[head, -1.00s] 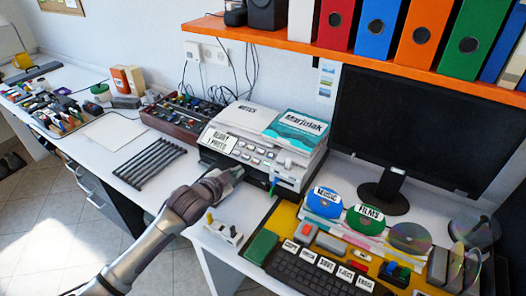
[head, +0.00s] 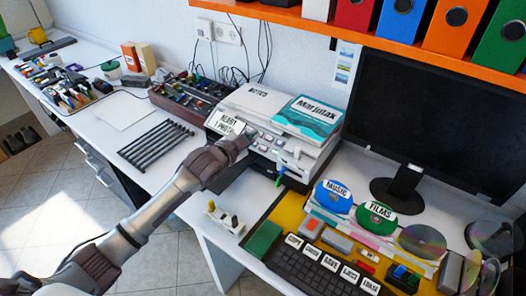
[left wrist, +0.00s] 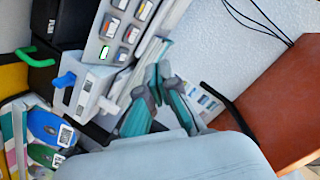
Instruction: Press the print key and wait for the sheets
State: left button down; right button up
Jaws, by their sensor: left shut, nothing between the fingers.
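The white printer (head: 312,152) stands on the desk below the orange shelf, with a display card (head: 227,124) reading READY and a sloped key panel. My left gripper (head: 247,137) is shut and empty, with its tip over or beside the panel; I cannot tell if it touches. In the left wrist view the teal fingers (left wrist: 158,72) are together, beside the panel of grey keys (left wrist: 121,32). One key there has a green face (left wrist: 104,52). I cannot read which key is the print key. No loose sheets show at the printer's front, which my arm partly hides. My right gripper is out of view.
A monitor (head: 440,125) stands to the right. Labelled discs (head: 333,196) and a black keyboard (head: 310,270) are in front. A black rack (head: 155,145) lies left of the printer.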

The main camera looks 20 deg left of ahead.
aim_at(263, 148)
pick_arm(q)
jog(key=shift+w+d+f+b, duration=0.2)
jog(key=shift+w+f+b, duration=0.35)
jog(key=shift+f+b, duration=0.45)
jog(key=shift+w+d+f+b, duration=0.2)
jog(key=shift+w+f+b, duration=0.35)
jog(key=shift+f+b, duration=0.45)
jog(key=shift+w+d+f+b, duration=0.2)
jog(key=shift+w+f+b, duration=0.35)
jog(key=shift+f+b, duration=0.45)
jog(key=shift+f, duration=0.25)
jog(key=shift+w+f, duration=0.15)
jog(key=shift+f, duration=0.1)
jog(key=shift+w+d+f, duration=0.1)
jog(key=shift+w+f, duration=0.05)
jog(key=shift+f, duration=0.25)
jog(key=shift+r, duration=0.1)
jog(key=shift+s+r+p, duration=0.35)
jog(key=shift+r+p, duration=0.35)
jog(key=shift+p, duration=0.25)
